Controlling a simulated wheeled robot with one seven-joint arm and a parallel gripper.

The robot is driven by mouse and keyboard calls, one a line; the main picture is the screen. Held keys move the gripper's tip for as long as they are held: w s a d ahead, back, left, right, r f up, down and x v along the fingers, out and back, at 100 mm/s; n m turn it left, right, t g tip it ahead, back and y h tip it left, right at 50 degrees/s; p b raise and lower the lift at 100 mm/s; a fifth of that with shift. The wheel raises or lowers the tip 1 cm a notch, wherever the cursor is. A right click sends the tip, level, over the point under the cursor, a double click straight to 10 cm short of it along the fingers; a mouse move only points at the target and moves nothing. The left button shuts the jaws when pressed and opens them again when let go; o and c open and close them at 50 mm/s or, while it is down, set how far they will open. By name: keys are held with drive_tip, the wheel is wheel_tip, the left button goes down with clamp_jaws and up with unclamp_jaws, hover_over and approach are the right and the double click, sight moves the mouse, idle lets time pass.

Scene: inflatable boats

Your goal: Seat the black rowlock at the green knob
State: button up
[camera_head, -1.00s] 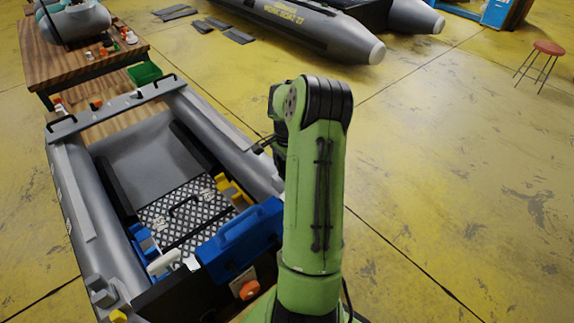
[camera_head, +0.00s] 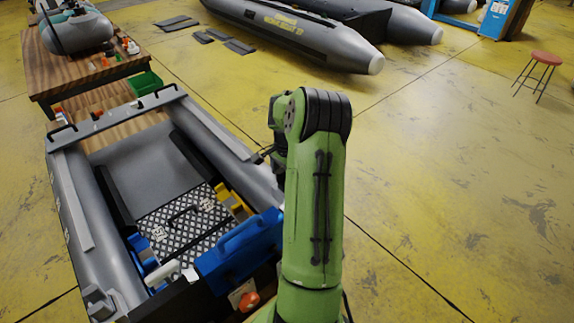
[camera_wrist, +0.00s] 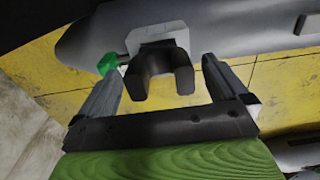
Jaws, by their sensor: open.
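The black rowlock (camera_wrist: 160,56) is a U-shaped fork in the middle of the wrist view, its two prongs toward the camera. It sits against a pale grey block (camera_wrist: 163,33) on a grey boat tube (camera_wrist: 225,30). The green knob (camera_wrist: 109,63) sticks out at the left of that block, beside the rowlock. My gripper (camera_wrist: 162,63) is open, with one finger on each side of the rowlock. A gap shows at the right finger; the left fingertip is close to the green knob, and contact cannot be told. In the head view my arm hides the gripper and rowlock.
A grey boat (camera_head: 88,225) with a chequered plate and a blue case (camera_head: 240,245) lies at the left. A wooden table (camera_head: 90,75) stands behind it. Large grey boats (camera_head: 300,35) lie at the back. A red stool (camera_head: 546,58) stands on open yellow floor at the right.

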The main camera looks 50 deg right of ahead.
wheel_tip(320, 180, up, 15)
drive_tip(key=p, duration=0.3)
